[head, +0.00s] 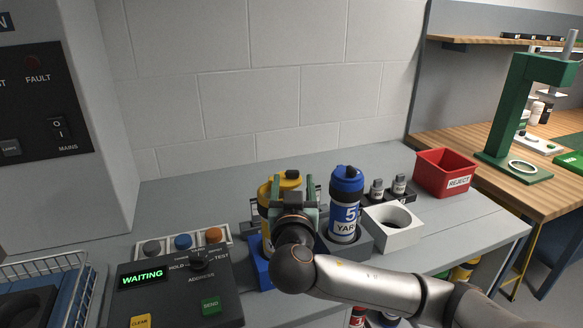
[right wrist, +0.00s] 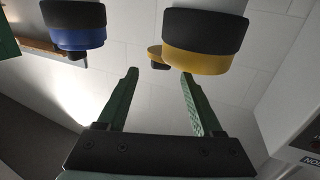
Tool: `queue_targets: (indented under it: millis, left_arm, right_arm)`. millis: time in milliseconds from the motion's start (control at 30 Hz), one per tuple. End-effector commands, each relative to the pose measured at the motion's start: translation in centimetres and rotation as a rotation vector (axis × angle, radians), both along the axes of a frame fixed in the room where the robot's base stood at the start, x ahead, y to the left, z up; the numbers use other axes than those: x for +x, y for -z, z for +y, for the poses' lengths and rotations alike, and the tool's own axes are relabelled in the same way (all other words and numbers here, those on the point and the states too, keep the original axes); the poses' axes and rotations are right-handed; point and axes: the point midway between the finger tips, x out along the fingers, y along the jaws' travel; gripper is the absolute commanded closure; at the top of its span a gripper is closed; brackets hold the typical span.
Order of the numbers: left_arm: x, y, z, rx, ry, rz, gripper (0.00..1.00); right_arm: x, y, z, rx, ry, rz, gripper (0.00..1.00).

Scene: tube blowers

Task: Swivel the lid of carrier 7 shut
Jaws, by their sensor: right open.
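A yellow carrier with a black-topped cap (head: 264,194) stands behind my right gripper in the head view, and most of its body is hidden. I cannot read its number. In the right wrist view its yellow and black end (right wrist: 203,42) is close to one finger. A small yellow and black piece (right wrist: 156,56) juts beside it, just beyond the fingertips. I cannot tell exactly how far the lid is turned. My right gripper (head: 293,182) is open, with its two green fingers (right wrist: 160,73) apart and nothing between them. My left gripper is out of view.
A blue-capped carrier marked 5 (head: 345,204) stands upright just right of the gripper. Beyond it are a white block with a round hole (head: 368,221) and a red reject bin (head: 445,174). A control box reading WAITING (head: 178,291) stands at front left.

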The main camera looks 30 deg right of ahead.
Motion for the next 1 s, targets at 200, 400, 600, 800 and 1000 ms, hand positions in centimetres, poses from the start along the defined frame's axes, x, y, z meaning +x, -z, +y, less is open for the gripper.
queue_targets:
  millis: [200,400,600,800,1000]
  left_arm:
    - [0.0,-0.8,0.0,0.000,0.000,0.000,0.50]
    - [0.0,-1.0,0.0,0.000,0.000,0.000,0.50]
    - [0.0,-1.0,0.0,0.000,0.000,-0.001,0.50]
    - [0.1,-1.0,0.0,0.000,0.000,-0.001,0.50]
    - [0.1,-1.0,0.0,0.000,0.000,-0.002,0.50]
  right_arm:
    - [3.1,-0.1,-2.1,-0.002,0.001,0.000,0.32]
    - [4.3,0.0,-2.8,0.000,-0.001,0.001,0.32]
    - [4.5,0.1,-2.9,0.001,-0.003,0.001,0.32]
    - [4.4,0.1,-2.9,0.001,-0.002,0.001,0.44]
    - [4.4,0.1,-2.9,0.001,-0.002,0.001,0.66]
